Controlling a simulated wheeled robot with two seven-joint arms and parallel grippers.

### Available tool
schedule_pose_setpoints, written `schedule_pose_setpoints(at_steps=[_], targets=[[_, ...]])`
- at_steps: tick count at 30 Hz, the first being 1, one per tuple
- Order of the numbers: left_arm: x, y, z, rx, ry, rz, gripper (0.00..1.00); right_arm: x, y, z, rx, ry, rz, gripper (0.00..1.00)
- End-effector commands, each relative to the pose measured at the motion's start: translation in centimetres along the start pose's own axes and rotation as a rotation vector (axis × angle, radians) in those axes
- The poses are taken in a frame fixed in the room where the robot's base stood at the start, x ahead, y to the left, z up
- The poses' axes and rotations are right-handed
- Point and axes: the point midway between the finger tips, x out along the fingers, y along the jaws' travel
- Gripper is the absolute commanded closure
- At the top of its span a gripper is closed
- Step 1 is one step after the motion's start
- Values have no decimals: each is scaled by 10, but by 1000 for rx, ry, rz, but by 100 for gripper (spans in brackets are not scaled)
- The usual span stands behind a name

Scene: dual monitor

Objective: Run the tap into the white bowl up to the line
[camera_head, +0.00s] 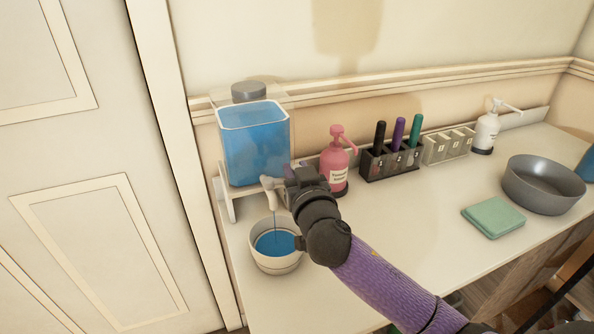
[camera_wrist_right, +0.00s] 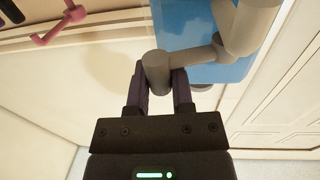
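The white bowl (camera_head: 277,264) stands on the counter at the left, below the tap (camera_head: 272,184) of a clear tank of blue water (camera_head: 255,148). A thin blue stream falls from the tap into the bowl. Blue water (camera_head: 274,243) lies in the bowl below its rim; I cannot clearly make out the line. My right gripper (camera_head: 291,180) is at the tap. In the right wrist view, its fingers (camera_wrist_right: 158,92) are on both sides of the grey tap handle (camera_wrist_right: 157,70) and appear shut on it. My left gripper is not in view.
A pink pump bottle (camera_head: 335,165) stands close to the right of the tap. Behind are a dark pen holder (camera_head: 391,164), small labelled boxes (camera_head: 448,146) and a white pump bottle (camera_head: 486,131). A green cloth (camera_head: 493,217) and grey basin (camera_head: 543,187) lie right. The middle counter is clear.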

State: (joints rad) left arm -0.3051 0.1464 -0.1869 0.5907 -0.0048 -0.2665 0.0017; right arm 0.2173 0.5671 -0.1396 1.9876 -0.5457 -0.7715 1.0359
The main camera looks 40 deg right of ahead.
Motion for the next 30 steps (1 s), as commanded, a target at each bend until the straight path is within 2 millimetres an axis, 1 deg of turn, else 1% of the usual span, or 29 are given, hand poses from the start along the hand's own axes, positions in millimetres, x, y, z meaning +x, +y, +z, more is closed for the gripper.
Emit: schedule_pose_setpoints(at_steps=[1, 2, 9, 15, 19, 28, 29, 30], targets=[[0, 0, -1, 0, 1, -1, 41, 0, 0, 0, 0, 0, 0, 94], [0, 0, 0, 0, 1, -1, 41, 0, 0, 0, 0, 0, 0, 100], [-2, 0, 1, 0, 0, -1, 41, 1, 0, 0, -3, -2, -19, 100], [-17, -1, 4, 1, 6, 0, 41, 11, 1, -2, -5, -6, -201, 100], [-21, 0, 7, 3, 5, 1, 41, 14, 0, -1, 0, -4, -271, 100], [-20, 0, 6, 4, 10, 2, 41, 14, 0, 1, 2, -2, -281, 100], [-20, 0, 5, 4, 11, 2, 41, 14, 0, 1, 2, -2, -281, 65], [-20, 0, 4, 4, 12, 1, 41, 14, 0, 1, 1, -2, -281, 57]])
